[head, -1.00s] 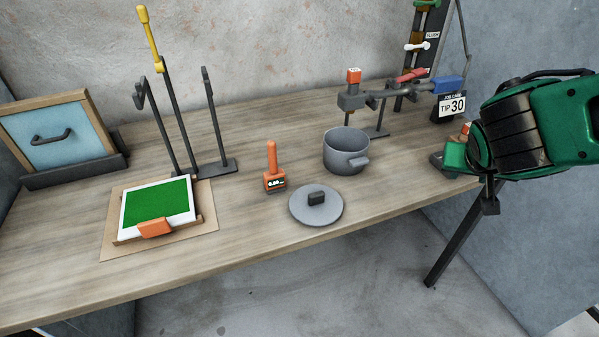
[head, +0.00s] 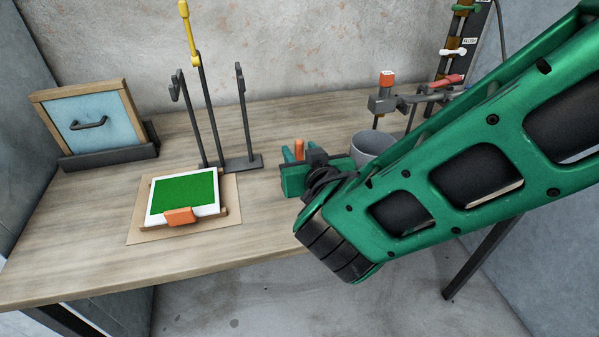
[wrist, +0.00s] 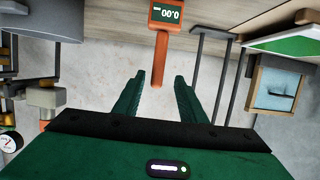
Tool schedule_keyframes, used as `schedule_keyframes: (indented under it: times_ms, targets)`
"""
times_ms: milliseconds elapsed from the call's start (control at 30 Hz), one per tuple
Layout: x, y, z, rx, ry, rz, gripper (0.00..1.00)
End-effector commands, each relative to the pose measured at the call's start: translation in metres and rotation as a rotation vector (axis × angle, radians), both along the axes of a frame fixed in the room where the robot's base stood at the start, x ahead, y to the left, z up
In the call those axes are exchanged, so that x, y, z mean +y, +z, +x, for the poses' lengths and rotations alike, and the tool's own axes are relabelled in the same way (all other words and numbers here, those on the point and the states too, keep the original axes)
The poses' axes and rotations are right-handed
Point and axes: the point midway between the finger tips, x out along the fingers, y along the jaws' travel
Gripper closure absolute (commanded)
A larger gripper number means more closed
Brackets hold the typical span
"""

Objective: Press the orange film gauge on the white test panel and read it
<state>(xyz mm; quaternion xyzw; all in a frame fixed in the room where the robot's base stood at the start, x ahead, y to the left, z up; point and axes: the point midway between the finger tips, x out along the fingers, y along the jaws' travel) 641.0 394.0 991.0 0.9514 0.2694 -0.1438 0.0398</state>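The orange film gauge (wrist: 168,15) stands on the bench, handle up; its small display appears to read 0.00. In the head view only its handle top (head: 299,147) shows, the rest hidden behind my gripper. The white test panel (head: 154,212), with a green coated face, lies tilted on a small rest to the left, an orange block (head: 180,217) at its front edge. My gripper (wrist: 157,77) is open, its fingers on either side of the handle's end with gaps showing. In the head view my gripper (head: 298,154) is right of the panel, apart from it.
A grey pot (head: 372,147) stands just right of my gripper. A dark stand (head: 240,120) with tall posts and a yellow-handled tool (head: 187,25) is behind the panel. A framed blue board (head: 105,115) leans at the left. The bench front left is clear.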

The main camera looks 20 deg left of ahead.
Motion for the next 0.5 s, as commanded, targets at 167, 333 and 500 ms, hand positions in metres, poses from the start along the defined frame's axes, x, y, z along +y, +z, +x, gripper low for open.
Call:
schedule_keyframes:
  times_ms: [167, 333, 500]
  targets:
    - [0.008, -0.006, 0.016, 0.001, -0.002, 0.000, 0.62]
    - [0.013, -0.008, 0.025, 0.000, -0.003, -0.001, 0.62]
    - [0.021, -0.015, 0.047, 0.001, -0.005, -0.001, 0.62]
